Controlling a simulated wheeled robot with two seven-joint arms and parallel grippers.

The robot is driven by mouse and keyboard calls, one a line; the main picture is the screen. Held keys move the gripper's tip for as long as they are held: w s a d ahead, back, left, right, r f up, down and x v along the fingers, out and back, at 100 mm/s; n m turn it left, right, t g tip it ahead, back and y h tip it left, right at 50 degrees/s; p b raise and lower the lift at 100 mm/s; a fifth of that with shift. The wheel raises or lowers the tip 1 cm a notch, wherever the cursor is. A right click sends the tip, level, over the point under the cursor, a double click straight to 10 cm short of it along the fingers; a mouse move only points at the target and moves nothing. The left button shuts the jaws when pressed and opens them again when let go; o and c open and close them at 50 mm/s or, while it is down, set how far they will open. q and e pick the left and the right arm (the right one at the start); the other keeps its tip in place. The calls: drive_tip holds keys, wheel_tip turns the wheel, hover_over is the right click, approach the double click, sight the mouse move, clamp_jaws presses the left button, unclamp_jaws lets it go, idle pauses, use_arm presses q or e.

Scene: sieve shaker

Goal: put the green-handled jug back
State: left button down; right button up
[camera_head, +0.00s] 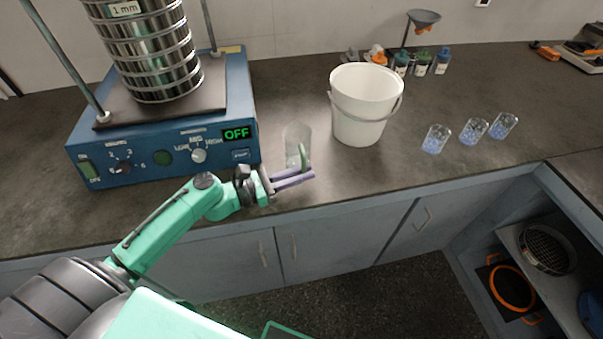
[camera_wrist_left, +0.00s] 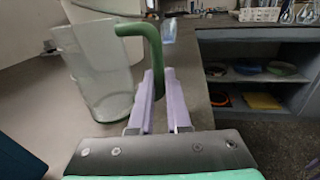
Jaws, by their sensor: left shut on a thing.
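The green-handled jug (camera_head: 293,140) is a clear, empty-looking vessel on the dark worktop, between the blue sieve shaker and the white bucket. Its green handle (camera_head: 303,156) faces the front edge. My left gripper (camera_head: 309,175) reaches in from the left with its purple fingers at the handle. In the left wrist view the jug (camera_wrist_left: 100,75) looks upright, and the fingers (camera_wrist_left: 158,88) are shut on the lower part of the green handle (camera_wrist_left: 152,45). I cannot tell whether the jug's base touches the worktop. My right gripper is not in view.
The sieve shaker (camera_head: 160,150) with its sieve stack stands left and its display reads OFF. The white bucket (camera_head: 362,105) stands right of the jug. Several glasses of blue beads (camera_head: 471,131) stand farther right. Small bottles (camera_head: 422,64) line the back. Open shelves (camera_head: 540,235) are at lower right.

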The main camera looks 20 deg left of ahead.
use_arm(q)
drive_tip(key=c, duration=0.9)
unclamp_jaws()
drive_tip(key=shift+f, duration=0.1)
drive_tip(key=shift+r, duration=0.25)
drive_tip(key=v, duration=1.2)
drive_tip(key=shift+s+b, duration=0.1)
drive_tip(key=shift+b, duration=0.25)
drive_tip(key=shift+f, duration=0.1)
